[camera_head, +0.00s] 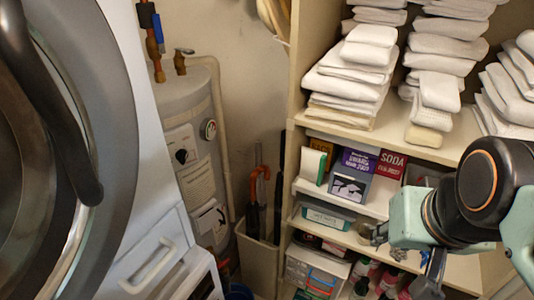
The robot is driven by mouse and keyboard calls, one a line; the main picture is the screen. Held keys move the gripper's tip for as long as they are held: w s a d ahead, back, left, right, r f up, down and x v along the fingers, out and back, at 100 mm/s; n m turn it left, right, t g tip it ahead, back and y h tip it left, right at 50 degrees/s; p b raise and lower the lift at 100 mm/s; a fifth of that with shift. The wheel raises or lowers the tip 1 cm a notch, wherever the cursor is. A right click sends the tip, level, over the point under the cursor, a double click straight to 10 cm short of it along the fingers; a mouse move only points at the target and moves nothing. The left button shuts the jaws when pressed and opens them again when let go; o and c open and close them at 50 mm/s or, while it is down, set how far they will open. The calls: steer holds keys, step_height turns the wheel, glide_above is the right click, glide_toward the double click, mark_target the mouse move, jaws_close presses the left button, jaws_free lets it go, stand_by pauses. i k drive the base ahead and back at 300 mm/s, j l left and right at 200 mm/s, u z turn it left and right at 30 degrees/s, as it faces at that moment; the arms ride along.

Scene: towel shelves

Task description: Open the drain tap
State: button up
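The grey water heater (186,110) stands in the corner behind the washer, with a dial, a round gauge (208,129) and labels on its front. A brass fitting with a lever (182,60) sits on a pipe at its top. I cannot make out a drain tap; the heater's lower end is largely hidden by the white machine in front. My gripper (404,262) is at the lower right, in front of the lower shelves and well apart from the heater. Its dark fingers appear spread, with nothing seen held between them.
The washer with its round door (110,120) fills the left. A pale bin (256,262) with an orange-handled umbrella (254,190) stands beside the heater. Shelves with towels (350,70), boxes (352,175) and bottles fill the right. A narrow gap lies between washer and bin.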

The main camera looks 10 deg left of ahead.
mark_target(222, 265)
steer(key=k, duration=0.55)
steer(key=k+j+u, duration=0.1)
steer(key=k+u, duration=0.15)
steer(key=k, duration=0.45)
steer(key=l+u, duration=0.1)
steer(key=u, duration=1.05)
steer(key=k+l, duration=0.45)
steer(key=l, duration=0.2)
steer(key=k+l, duration=0.5)
steer(key=i+j+u, duration=0.1)
steer(key=i, duration=0.35)
steer(key=i+j+u, duration=0.1)
steer(key=i+j, duration=0.15)
steer(key=i, duration=0.2)
steer(key=i+l, duration=0.25)
steer(key=i, duration=0.2)
steer(key=i+l+u, duration=0.1)
steer(key=i+l, duration=0.15)
steer(key=i, duration=0.15)
